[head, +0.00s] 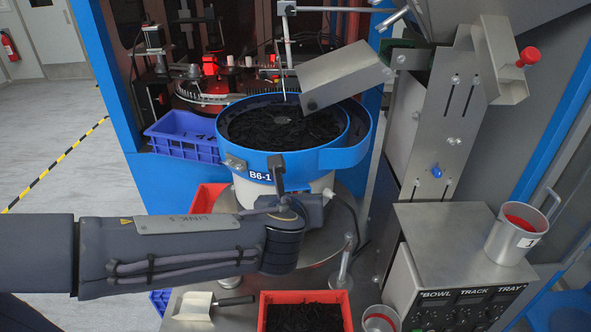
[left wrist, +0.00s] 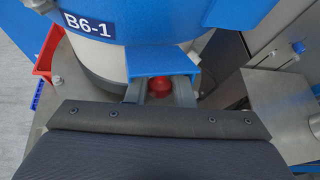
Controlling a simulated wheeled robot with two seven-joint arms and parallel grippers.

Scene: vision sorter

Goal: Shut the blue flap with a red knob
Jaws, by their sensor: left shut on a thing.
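The blue flap (left wrist: 165,60) shows in the left wrist view, against the blue bowl wall to the right of the B6-1 label. Its red knob (left wrist: 161,84) sits just below it, between the fingers of my left gripper (left wrist: 160,92), which is shut on it. In the head view my left gripper (head: 277,178) reaches up to the front of the blue bowl (head: 318,158); I cannot make out the flap and knob there. How far the flap stands open I cannot tell. My right gripper is in neither view.
A metal chute (head: 345,75) hangs over the bowl of dark parts. Another red knob (head: 527,57) is on the metal bracket at right. A control box (head: 455,270) carries a metal cup (head: 520,235). A red tray (head: 304,297) and a scoop (head: 195,308) lie in front.

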